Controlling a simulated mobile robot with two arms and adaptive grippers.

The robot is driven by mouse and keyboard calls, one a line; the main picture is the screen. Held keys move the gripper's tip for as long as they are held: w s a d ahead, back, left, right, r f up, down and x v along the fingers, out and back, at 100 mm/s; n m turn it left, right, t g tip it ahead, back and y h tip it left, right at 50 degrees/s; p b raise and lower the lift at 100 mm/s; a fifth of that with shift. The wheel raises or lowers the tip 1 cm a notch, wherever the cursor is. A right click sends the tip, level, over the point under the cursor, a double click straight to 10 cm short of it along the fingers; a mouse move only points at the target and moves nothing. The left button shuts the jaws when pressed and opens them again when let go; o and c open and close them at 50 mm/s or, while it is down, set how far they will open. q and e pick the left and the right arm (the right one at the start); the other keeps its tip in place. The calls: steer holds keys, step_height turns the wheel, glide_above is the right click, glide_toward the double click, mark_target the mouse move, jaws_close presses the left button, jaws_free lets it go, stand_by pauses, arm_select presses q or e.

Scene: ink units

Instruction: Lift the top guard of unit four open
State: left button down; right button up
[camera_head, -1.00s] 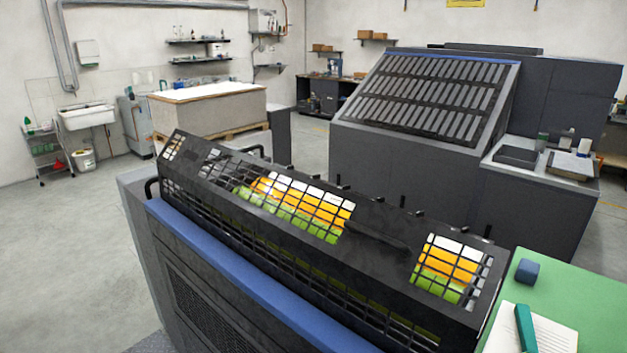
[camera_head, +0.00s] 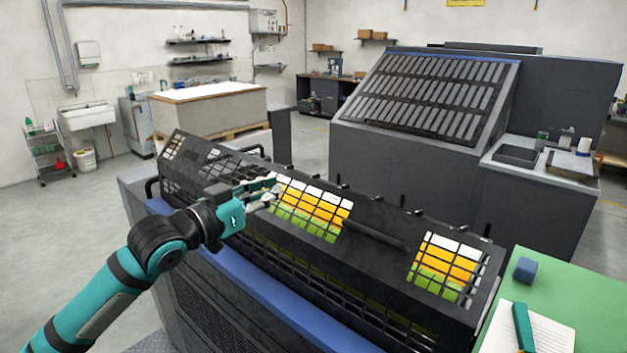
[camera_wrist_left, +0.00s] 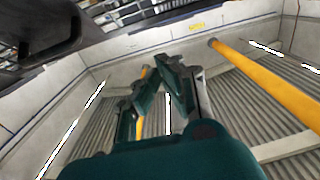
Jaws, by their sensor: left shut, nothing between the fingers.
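The top guard (camera_head: 384,262) is a long black grid cover on the near ink unit, and it looks closed. White, orange and green show through its openings. A dark bar handle (camera_head: 374,235) runs along its middle right. No unit number is readable. My left gripper (camera_head: 274,190) is shut and empty, over the left half of the guard and left of the handle. I cannot tell whether it touches the guard. In the left wrist view its fingers (camera_wrist_left: 167,72) come together with nothing between them, against the ceiling. My right gripper is out of view.
A blue rail (camera_head: 255,298) runs along the unit's near side. A green table (camera_head: 570,300) at the right holds a blue block (camera_head: 525,270), papers and a teal object (camera_head: 523,327). A large dark machine (camera_head: 400,165) stands behind. Open floor lies at the left.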

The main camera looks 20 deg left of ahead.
arm_select(q)
steer(key=p+x, duration=0.2)
steer(key=x, duration=0.2)
steer(key=f+p+x, duration=0.1)
steer(key=p+x, duration=0.1)
steer(key=x, duration=0.2)
steer(key=p+x, duration=0.2)
steer(key=x, duration=0.2)
steer(key=shift+w+f, duration=0.2)
steer(key=shift+f, duration=0.15)
steer(key=shift+w+d+f, duration=0.1)
steer(key=shift+w+f, duration=0.05)
steer(key=shift+f, duration=0.15)
